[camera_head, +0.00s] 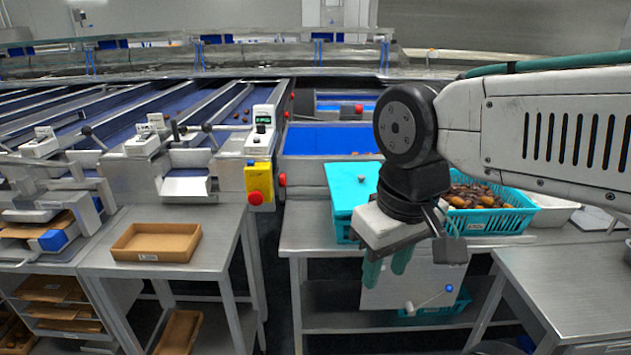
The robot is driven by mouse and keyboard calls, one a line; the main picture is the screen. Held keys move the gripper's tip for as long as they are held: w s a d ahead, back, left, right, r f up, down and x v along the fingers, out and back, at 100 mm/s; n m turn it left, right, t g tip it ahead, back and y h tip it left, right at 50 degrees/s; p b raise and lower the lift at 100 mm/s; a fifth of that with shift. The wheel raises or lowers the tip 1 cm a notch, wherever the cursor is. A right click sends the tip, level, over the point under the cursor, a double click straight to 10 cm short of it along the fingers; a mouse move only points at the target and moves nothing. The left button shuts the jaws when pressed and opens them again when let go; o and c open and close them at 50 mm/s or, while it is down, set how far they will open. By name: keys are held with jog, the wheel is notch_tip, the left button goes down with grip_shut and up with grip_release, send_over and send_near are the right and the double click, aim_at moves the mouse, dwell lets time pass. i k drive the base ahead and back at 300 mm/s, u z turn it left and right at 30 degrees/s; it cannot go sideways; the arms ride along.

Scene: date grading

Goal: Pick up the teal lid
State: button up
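The teal lid (349,190) is a flat panel with a small pale knob near its middle. It lies over a teal basket (343,232) on the metal table in the centre. My arm and wrist hide the lid's right part. My gripper (387,270) points down in front of the table edge, to the right of the lid and nearer to me. Its two green fingers are apart with nothing seen between them. It does not appear to touch the lid.
A teal basket of dates (487,222) stands right of the lid, partly behind my wrist. A brown tray (156,243) lies on the left table. A yellow box with a red button (258,184) stands left of the lid. The right table (570,285) has clear room.

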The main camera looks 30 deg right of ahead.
aim_at(351, 184)
jog(key=u, duration=0.05)
jog(key=i, duration=0.65)
jog(key=z, duration=0.85)
jog(key=i, duration=0.5)
jog(key=z, duration=0.65)
